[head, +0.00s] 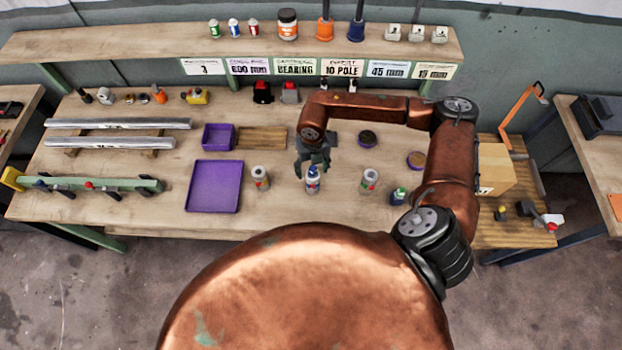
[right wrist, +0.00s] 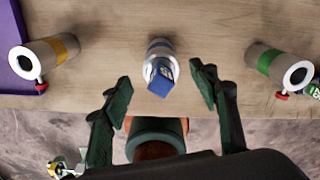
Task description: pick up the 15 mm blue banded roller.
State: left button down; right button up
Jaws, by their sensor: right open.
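The blue banded roller (head: 313,182) stands on the workbench near its front edge, at the middle of the head view. In the right wrist view the roller (right wrist: 159,70) is a grey metal cylinder with a blue end part. My right gripper (head: 312,163) is just above and behind it in the head view. In the right wrist view its fingers (right wrist: 160,80) are spread on either side of the roller, with clear gaps, so it is open and empty. My left gripper is not in view.
A yellow-banded roller (right wrist: 58,52) stands to the left and a green-banded one (right wrist: 268,62) to the right. A purple tray (head: 213,187) lies further left. A small dark bottle-like item (head: 398,196) is at right. Bare wood separates the rollers.

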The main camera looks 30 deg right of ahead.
aim_at(313, 176)
notch_tip(313, 176, down, 4)
jog(key=shift+d+r+p, duration=0.15)
jog(key=shift+p, duration=0.45)
jog(key=shift+f, duration=0.8)
jog(key=c, duration=1.5)
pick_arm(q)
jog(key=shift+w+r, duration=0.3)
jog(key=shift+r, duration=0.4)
pick_arm(e)
grip_shut()
